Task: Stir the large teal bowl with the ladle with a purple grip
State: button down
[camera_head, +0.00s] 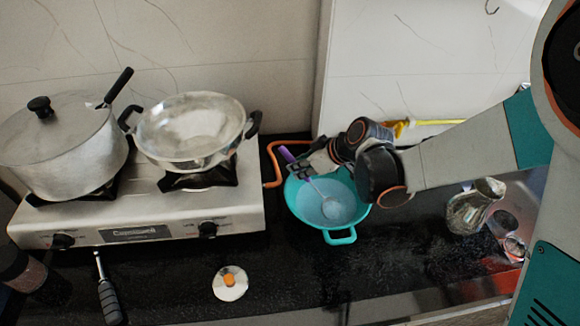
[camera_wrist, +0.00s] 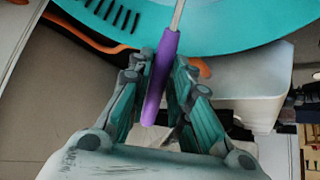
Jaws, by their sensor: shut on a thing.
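The large teal bowl (camera_head: 341,238) sits on the black counter to the right of the stove. It also fills the top of the wrist view (camera_wrist: 235,28). The ladle's purple grip (camera_head: 287,154) is held between the fingers of my gripper (camera_head: 308,170), and it shows clearly in the wrist view (camera_wrist: 160,80). The ladle's shaft slants down into the bowl, and its round head (camera_head: 332,210) is inside, low in the bowl. My gripper (camera_wrist: 160,75) is shut on the purple grip, above the bowl's back left rim.
A steel stove (camera_head: 150,215) at left carries a lidded pot (camera_head: 60,145) and a steel wok (camera_head: 192,135). A white lid with an orange knob (camera_head: 230,283) lies in front. A metal jug (camera_head: 473,208) stands at right. An orange hose (camera_head: 272,165) runs beside the stove.

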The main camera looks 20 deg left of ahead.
aim_at(287, 158)
jog(key=shift+w+d, duration=0.2)
jog(key=shift+w, duration=0.8)
jog(key=shift+w+d, duration=0.2)
jog(key=shift+w, duration=0.8)
jog(key=shift+s+a+b, duration=0.15)
jog(key=shift+a+b, duration=0.05)
jog(key=shift+a, duration=1.45)
jog(key=shift+s+a+b, duration=0.1)
jog(key=shift+a+b, duration=0.1)
jog(key=shift+a, duration=1.4)
jog(key=shift+s+d, duration=0.1)
jog(key=shift+s, duration=1.25)
jog(key=shift+w+d+f+b, duration=0.15)
jog(key=shift+w+d, duration=0.25)
jog(key=shift+d, duration=0.45)
jog(key=shift+w+d+b, duration=0.25)
jog(key=shift+w+d, duration=0.15)
jog(key=shift+d, duration=0.4)
jog(key=shift+w+a+r+g+h+p, duration=0.2)
jog(key=shift+a+r+g+h+p, duration=0.4)
jog(key=shift+h+p, duration=0.55)
jog(key=shift+w+a+r+g+h+p, duration=0.15)
jog(key=shift+a+r+g+h+p, duration=0.2)
jog(key=shift+a+r+h+p, duration=0.75)
jog(key=shift+w+a+r+g+h+p, duration=0.2)
jog(key=shift+r+g+h+p, duration=0.4)
jog(key=shift+h, duration=0.95)
